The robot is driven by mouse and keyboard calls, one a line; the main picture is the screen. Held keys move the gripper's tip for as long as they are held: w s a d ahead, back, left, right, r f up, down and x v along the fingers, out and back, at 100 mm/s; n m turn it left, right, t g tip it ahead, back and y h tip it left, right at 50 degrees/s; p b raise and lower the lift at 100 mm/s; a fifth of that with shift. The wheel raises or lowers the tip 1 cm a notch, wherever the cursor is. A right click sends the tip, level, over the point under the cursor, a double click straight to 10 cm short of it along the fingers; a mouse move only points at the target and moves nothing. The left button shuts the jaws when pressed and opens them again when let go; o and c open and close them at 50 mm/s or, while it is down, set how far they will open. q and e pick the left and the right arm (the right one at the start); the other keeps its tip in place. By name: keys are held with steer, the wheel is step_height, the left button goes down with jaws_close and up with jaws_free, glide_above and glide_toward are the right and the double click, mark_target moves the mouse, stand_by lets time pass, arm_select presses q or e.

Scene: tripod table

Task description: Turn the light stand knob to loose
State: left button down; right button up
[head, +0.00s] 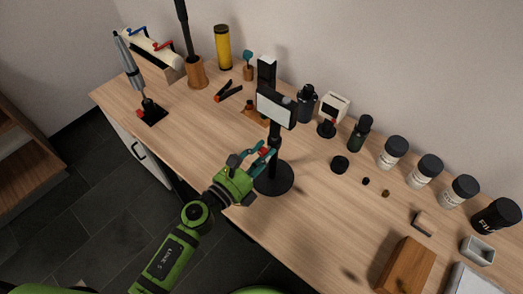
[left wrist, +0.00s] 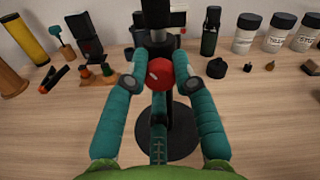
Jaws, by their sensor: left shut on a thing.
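The light stand (head: 277,180) has a round black base, a black post and a pale rectangular panel (head: 277,107) on top. It stands upright near the table's front edge. Its red knob (left wrist: 159,74) sits on the post, and a bit of red also shows in the head view between the fingers. My left gripper (head: 262,155) has its teal fingers closed on the red knob, one fingertip on each side, also seen in the left wrist view (left wrist: 160,70). The knob's face shows between the fingertips. My right gripper is not in view.
Behind the stand are a black bottle (head: 306,103), a white box-like device (head: 333,107) and a black-and-orange clamp (head: 228,92). To the right are several jars, small caps and a wooden block (head: 405,264). The wooden table (head: 215,130) is clear left of the stand.

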arm_select(q)
steer(key=n+p, duration=0.1)
steer(key=n, duration=0.5)
steer(key=shift+r+p, duration=0.15)
steer(key=shift+p, duration=0.15)
steer(key=n+p, duration=0.1)
steer(key=n, duration=0.5)
steer(key=shift+n, duration=0.3)
steer(key=c, duration=1)
jaws_free()
